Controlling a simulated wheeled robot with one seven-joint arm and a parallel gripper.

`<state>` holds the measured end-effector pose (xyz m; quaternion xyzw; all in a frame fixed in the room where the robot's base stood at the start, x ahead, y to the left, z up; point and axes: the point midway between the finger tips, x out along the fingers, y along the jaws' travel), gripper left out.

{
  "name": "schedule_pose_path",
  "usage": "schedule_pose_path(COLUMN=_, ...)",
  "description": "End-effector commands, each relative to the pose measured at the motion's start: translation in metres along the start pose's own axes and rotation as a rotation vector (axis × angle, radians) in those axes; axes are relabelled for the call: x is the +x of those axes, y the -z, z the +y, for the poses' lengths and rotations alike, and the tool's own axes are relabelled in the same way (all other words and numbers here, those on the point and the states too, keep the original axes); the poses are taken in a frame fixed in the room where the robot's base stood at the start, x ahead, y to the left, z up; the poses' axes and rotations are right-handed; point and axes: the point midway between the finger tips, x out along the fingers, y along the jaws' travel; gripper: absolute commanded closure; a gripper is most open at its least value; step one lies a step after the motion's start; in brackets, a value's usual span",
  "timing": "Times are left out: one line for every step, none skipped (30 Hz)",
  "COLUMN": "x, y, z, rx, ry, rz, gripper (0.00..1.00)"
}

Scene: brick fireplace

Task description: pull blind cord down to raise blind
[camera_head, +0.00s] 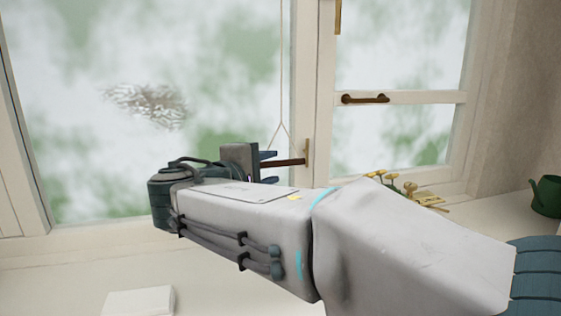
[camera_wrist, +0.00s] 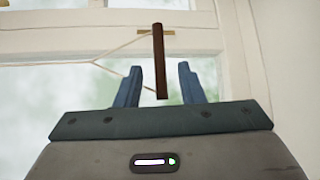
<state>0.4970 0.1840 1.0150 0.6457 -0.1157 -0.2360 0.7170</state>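The pale blind cord (camera_head: 282,70) hangs down in front of the window frame in the head view. It splits into two strands just above my gripper (camera_head: 268,166). The wrist view also shows the cord (camera_wrist: 70,63), forking at the left. One strand reaches toward a brown bar (camera_wrist: 159,60), and the other drops behind my left finger. There are gaps on both sides, so my gripper is open. I cannot tell whether the cord touches a finger. The blind is not in view.
A second brown window handle (camera_head: 365,98) is on the right sash. A white block (camera_head: 140,301) lies at the lower left.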

Motion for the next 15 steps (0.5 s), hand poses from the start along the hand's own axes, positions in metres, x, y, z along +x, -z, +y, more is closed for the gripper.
schedule_pose_path(x=-0.013, y=0.000, z=0.003, rx=0.000, ry=-0.001, rz=0.004, gripper=0.65)
schedule_pose_path(x=-0.020, y=0.000, z=0.003, rx=0.000, ry=-0.001, rz=0.004, gripper=0.65)
schedule_pose_path(x=-0.029, y=0.000, z=0.002, rx=0.000, ry=0.000, rz=0.003, gripper=0.65)
schedule_pose_path(x=-0.035, y=0.000, z=0.002, rx=0.000, ry=0.000, rz=0.003, gripper=0.65)
schedule_pose_path(x=-0.042, y=0.001, z=0.002, rx=0.000, ry=0.000, rz=0.004, gripper=0.65)
schedule_pose_path(x=-0.049, y=0.000, z=0.002, rx=0.000, ry=0.000, rz=0.002, gripper=0.65)
schedule_pose_path(x=-0.054, y=0.000, z=0.002, rx=0.000, ry=0.000, rz=0.002, gripper=0.65)
schedule_pose_path(x=-0.059, y=0.000, z=0.001, rx=0.000, ry=0.000, rz=0.002, gripper=0.65)
schedule_pose_path(x=-0.064, y=0.001, z=0.001, rx=0.000, ry=0.000, rz=0.001, gripper=0.65)
schedule_pose_path(x=-0.068, y=0.001, z=0.001, rx=0.000, ry=0.001, rz=0.001, gripper=0.65)
schedule_pose_path(x=-0.071, y=0.001, z=0.001, rx=0.000, ry=0.001, rz=0.001, gripper=0.65)
schedule_pose_path(x=-0.074, y=0.000, z=0.000, rx=0.000, ry=0.001, rz=0.000, gripper=0.65)
schedule_pose_path(x=-0.076, y=0.001, z=0.000, rx=-0.001, ry=0.002, rz=0.001, gripper=0.65)
schedule_pose_path(x=-0.078, y=0.001, z=0.000, rx=0.000, ry=0.002, rz=0.001, gripper=0.65)
schedule_pose_path(x=-0.079, y=0.000, z=0.000, rx=0.000, ry=0.002, rz=0.000, gripper=0.65)
